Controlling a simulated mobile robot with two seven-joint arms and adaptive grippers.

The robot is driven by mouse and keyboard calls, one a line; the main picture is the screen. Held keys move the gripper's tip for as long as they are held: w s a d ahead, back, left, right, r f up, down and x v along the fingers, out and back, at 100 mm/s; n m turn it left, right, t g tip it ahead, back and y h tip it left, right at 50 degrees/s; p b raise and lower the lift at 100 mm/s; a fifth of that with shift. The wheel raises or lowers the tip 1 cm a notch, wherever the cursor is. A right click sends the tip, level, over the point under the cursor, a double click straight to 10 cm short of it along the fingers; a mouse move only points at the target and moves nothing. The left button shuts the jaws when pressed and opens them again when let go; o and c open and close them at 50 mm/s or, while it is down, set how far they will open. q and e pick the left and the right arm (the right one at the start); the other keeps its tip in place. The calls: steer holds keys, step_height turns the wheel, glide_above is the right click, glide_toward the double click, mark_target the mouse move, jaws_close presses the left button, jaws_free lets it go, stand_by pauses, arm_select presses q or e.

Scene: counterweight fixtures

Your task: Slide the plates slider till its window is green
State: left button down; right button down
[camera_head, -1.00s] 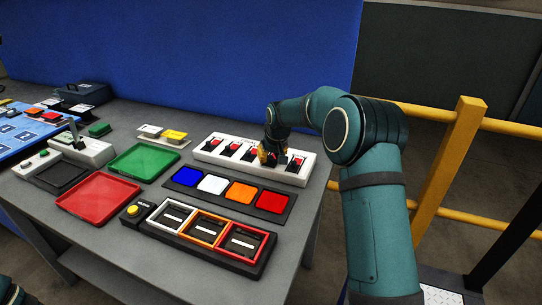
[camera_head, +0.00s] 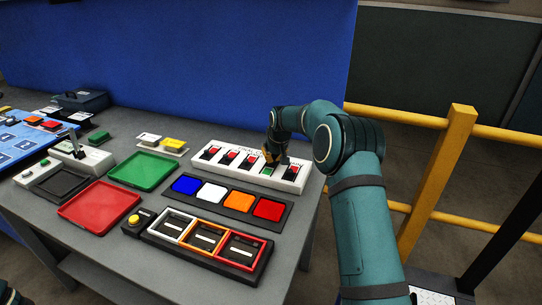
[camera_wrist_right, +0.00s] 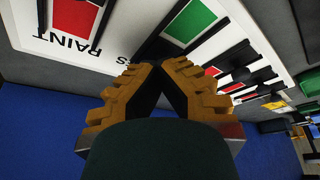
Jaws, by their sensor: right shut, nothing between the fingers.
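A white panel (camera_head: 302,186) with several sliders stands at the back right of the table. Its fourth slider from the left has a green window (camera_head: 268,171); the other windows in sight are red. In the right wrist view the green window (camera_wrist_right: 191,19) sits by lettering ending in "ES", next to a red window (camera_wrist_right: 74,16) marked "PAINT". My right gripper (camera_head: 272,157) is just behind the green window, over the panel's far side. Its fingertips (camera_wrist_right: 158,63) are together and empty. I cannot tell whether they touch the slider. My left gripper is out of view.
In front of the panel lies a strip with blue, white, orange and red squares (camera_head: 268,209), then a dark fixture with framed slots (camera_head: 240,249). Green (camera_head: 143,169) and red (camera_head: 99,206) trays lie left. A blue wall (camera_head: 220,65) stands behind; a yellow rail (camera_head: 435,170) is right.

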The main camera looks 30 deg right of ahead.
steer(key=shift+w, duration=0.15)
steer(key=c, duration=1.1)
jaws_free()
steer(key=shift+w+d, duration=0.1)
steer(key=shift+w, duration=0.05)
steer(key=shift+o, duration=1.1)
steer(key=shift+w+f, duration=0.15)
steer(key=shift+f, duration=0.05)
steer(key=shift+s+r, duration=0.2)
steer(key=v, duration=1.2)
